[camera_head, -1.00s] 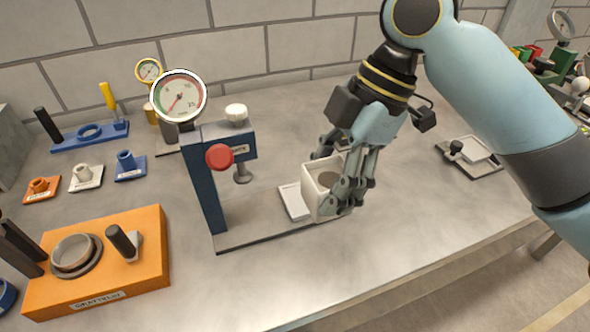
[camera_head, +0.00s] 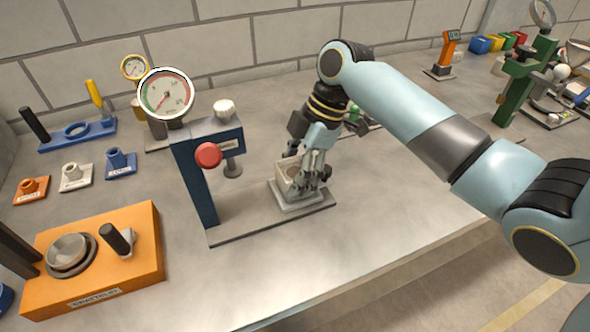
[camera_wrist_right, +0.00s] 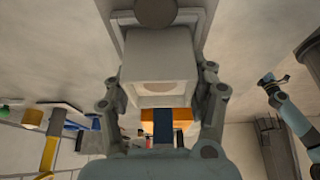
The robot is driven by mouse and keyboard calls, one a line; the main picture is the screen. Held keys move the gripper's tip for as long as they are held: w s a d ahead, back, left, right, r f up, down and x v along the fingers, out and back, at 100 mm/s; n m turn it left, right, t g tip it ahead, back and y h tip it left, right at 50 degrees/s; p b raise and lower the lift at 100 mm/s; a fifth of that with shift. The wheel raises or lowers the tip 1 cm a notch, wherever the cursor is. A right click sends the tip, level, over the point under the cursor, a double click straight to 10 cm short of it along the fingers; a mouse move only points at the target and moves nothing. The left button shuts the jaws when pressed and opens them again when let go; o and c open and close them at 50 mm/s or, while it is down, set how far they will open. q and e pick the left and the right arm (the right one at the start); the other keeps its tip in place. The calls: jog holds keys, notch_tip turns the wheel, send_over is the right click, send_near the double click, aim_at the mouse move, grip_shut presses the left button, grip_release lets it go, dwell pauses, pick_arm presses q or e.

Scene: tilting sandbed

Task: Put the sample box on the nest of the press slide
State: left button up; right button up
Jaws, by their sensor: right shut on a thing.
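The sample box (camera_head: 287,176) is white, with an open top, and looks upright in the head view. My right gripper (camera_head: 305,186) is shut on it, with fingers on both sides in the wrist view, where the box (camera_wrist_right: 160,62) fills the middle. The box is at the pale nest (camera_head: 291,205) of the press slide, at the right end of the press base. Whether it touches the nest is hard to tell. The press (camera_head: 193,178) has a blue column and a red knob. A blue-grey arm, seemingly my left, shows in the wrist view; its gripper (camera_wrist_right: 268,80) is too small to read.
An orange fixture (camera_head: 145,255) with a ring and dark handle stands at front left. A dial gauge (camera_head: 166,93) stands behind the press. Several small coloured blocks and a blue holder (camera_head: 85,141) are at left. The table front right of the press is clear.

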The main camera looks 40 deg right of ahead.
jog(key=o, duration=1.4)
jog(key=shift+f, duration=0.1)
jog(key=b+v, duration=0.1)
jog(key=v, duration=1.1)
